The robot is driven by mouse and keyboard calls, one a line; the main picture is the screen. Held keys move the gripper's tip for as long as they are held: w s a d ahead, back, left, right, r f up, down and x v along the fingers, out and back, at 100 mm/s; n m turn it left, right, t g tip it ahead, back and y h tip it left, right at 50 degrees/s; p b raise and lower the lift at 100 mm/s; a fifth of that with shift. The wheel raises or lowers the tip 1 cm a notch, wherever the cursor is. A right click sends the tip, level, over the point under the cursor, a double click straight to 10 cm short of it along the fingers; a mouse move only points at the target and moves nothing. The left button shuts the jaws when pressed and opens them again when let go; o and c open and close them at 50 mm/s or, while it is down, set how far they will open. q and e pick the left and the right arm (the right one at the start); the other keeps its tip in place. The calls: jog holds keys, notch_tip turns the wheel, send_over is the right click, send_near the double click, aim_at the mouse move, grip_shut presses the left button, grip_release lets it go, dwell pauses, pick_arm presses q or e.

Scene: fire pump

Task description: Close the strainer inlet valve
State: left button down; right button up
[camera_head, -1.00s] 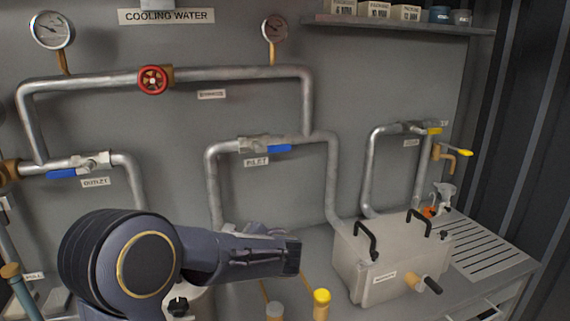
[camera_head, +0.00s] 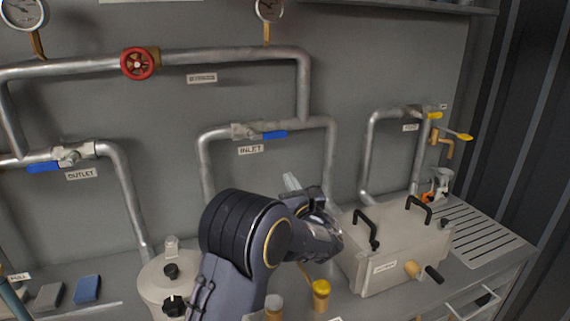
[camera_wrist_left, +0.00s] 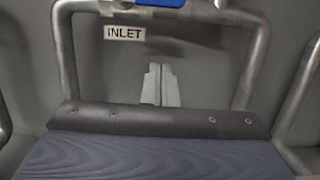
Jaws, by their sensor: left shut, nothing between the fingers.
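The strainer inlet valve (camera_head: 245,131) is on a horizontal pipe on the wall, above an INLET label (camera_head: 251,150). Its blue lever (camera_head: 274,135) points right, in line with the pipe. In the left wrist view the blue lever (camera_wrist_left: 160,3) shows only at the top edge, above the INLET label (camera_wrist_left: 124,33). My left gripper (camera_head: 291,182) is below the lever, apart from it, with its fingers pointing up toward the wall. In the left wrist view its pale fingers (camera_wrist_left: 160,84) are together and empty. My right gripper is not in view.
A grey strainer box (camera_head: 390,262) with black handles stands on the counter, right of my left arm. A round lidded pot (camera_head: 165,275) stands to its left. A red bypass wheel (camera_head: 140,63) and the outlet valve (camera_head: 70,155) are further left. The wall around the inlet pipe is clear.

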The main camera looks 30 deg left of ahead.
aim_at(269, 135)
pick_arm(q)
jog(key=w+a+r+p, duration=0.4)
jog(key=w+a+r, duration=0.1)
jog(key=a+r, duration=0.1)
jog(key=shift+w+a, duration=0.35)
jog(key=shift+a, duration=0.05)
jog(key=shift+r, duration=0.1)
jog(key=shift+r+n, duration=0.2)
jog(key=shift+n, duration=0.3)
